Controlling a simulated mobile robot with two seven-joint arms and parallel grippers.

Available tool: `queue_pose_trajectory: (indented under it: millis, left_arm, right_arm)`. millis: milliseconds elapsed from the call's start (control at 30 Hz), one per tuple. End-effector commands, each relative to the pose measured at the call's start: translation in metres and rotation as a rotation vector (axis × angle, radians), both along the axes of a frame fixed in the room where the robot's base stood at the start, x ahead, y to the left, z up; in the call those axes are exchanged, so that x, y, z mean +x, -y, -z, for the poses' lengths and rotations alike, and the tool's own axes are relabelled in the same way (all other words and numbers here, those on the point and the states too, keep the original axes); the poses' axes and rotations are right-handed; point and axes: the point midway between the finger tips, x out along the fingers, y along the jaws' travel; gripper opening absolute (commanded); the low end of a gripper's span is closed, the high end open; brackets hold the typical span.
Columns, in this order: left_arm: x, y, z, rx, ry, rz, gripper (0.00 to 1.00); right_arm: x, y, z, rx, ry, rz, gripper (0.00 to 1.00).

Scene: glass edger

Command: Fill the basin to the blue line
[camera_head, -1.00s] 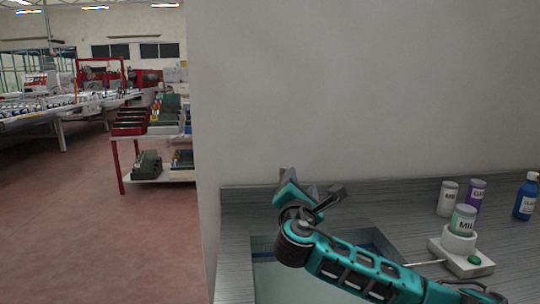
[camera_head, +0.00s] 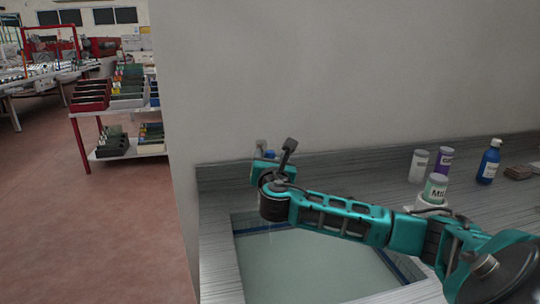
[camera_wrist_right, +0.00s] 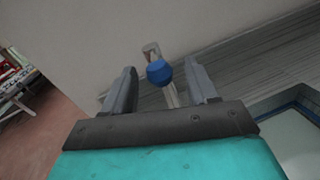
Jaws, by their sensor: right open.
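The basin (camera_head: 232,262) is sunk in the counter and shows a pale greenish surface inside. Its blue line (camera_head: 402,264) shows along the inner wall; the exact gap between it and the pale surface is hard to judge. A tap with a blue knob (camera_wrist_right: 159,72) stands behind the basin, by the wall. In the head view the knob (camera_head: 270,154) is mostly hidden by my right gripper (camera_head: 276,153). In the wrist view my right gripper (camera_wrist_right: 160,76) is open, with the knob showing between its fingers; I cannot tell whether they touch. My left gripper is not in view.
On the counter right of the basin stand a white jar (camera_head: 418,166), a purple jar (camera_head: 444,160), a green-labelled jar (camera_head: 436,190) on a white device and a blue bottle (camera_head: 489,162). A shelf of boxes (camera_head: 112,150) stands left across open floor.

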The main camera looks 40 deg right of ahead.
Motion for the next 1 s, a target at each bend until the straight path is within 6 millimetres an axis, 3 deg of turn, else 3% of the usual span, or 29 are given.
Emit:
queue_pose_trajectory:
  millis: [200, 567, 1000]
  left_arm:
    - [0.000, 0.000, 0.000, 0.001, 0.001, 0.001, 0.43]
    - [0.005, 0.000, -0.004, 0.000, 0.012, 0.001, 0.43]
    - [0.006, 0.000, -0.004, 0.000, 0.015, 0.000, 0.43]
  right_arm:
    - [0.016, 0.012, 0.000, 0.001, -0.001, 0.000, 0.58]
    - [0.019, 0.014, 0.000, 0.000, 0.000, -0.002, 0.58]
    - [0.018, 0.015, 0.000, 0.001, -0.001, -0.001, 0.16]
